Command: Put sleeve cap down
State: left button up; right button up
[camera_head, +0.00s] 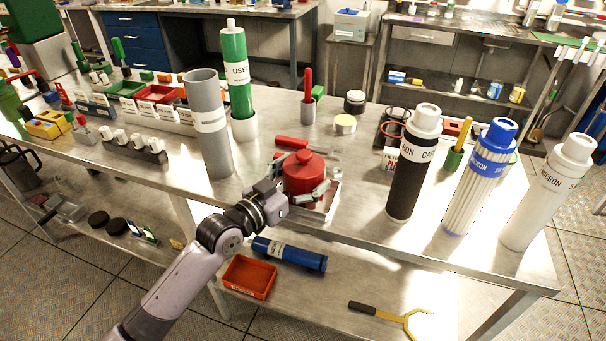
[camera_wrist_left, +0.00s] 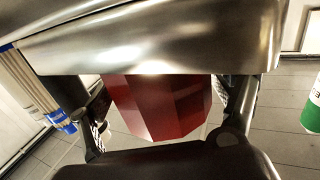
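The red sleeve cap (camera_head: 304,169) is at the front edge of the workbench, over or in a small metal tray (camera_head: 331,205); I cannot tell whether it touches the tray. My left gripper (camera_head: 299,181) has its fingers on both sides of the cap and looks shut on it. In the left wrist view the cap's faceted red side (camera_wrist_left: 160,105) lies between the two fingers (camera_wrist_left: 165,118), with the metal edge across its top. The cap stands about upright. My right gripper is not in view.
A grey sleeve (camera_head: 209,125) and a green cylinder (camera_head: 237,75) stand left of the cap. A red-handled tool (camera_head: 292,142) lies behind it. Black (camera_head: 413,165), blue-capped (camera_head: 481,180) and white (camera_head: 548,195) filters stand to the right. A blue cylinder (camera_head: 290,254) lies on the lower shelf.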

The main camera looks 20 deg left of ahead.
pick_arm(q)
jog(key=shift+o, duration=0.7)
jog(key=shift+r, duration=0.1)
jog(key=shift+s+a, duration=0.1)
jog(key=shift+s, duration=0.05)
jog(key=p+v, duration=0.2)
jog(key=v, duration=0.9)
jog(key=shift+s, duration=0.35)
jog(key=shift+a, duration=0.1)
